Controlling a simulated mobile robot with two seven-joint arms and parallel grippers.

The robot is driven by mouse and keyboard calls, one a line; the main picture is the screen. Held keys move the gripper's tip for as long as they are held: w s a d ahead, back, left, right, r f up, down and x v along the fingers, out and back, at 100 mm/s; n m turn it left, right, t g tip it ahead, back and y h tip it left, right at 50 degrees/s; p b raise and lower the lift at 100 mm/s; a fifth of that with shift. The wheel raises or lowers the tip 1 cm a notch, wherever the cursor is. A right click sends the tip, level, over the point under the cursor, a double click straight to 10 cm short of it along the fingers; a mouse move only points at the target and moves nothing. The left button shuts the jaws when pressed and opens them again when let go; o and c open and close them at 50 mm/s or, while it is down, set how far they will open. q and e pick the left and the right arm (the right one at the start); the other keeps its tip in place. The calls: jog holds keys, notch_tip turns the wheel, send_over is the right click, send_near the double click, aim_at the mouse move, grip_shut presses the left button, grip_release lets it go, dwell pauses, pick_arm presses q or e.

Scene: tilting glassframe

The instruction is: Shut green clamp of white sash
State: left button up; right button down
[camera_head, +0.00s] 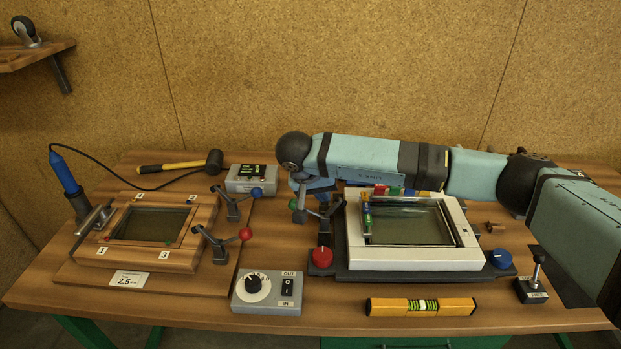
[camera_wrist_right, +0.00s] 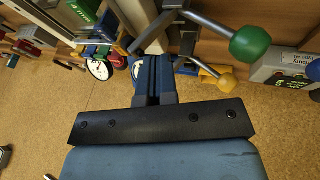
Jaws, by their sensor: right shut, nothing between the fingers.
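The white sash (camera_head: 455,255) sits on a dark base at the right of the bench, its pane flat. At its left side stand two lever clamps. The green clamp shows its green ball knob (camera_wrist_right: 249,43) in the right wrist view, on a grey lever. My left gripper is not in view.
A wooden frame (camera_head: 195,258) with red- and blue-knobbed clamps is at left. A grey switch box (camera_head: 267,292), a yellow level (camera_head: 421,306) and a red knob (camera_head: 322,257) are at the front. A mallet (camera_head: 213,162) and grey box (camera_head: 250,179) lie behind.

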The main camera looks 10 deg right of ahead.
jog(key=shift+s+d+f, duration=0.25)
jog(key=shift+d+f, duration=0.1)
jog(key=shift+d, duration=0.3)
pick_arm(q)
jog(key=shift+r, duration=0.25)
pick_arm(e)
jog(key=shift+d+f, duration=0.1)
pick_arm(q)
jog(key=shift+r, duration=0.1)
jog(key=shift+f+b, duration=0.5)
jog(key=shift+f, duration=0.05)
pick_arm(e)
jog(key=shift+s+d+f+y, duration=0.1)
jog(key=shift+d+y, duration=0.15)
jog(key=shift+y, duration=0.45)
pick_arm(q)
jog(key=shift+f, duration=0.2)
pick_arm(e)
jog(key=shift+y, duration=0.3)
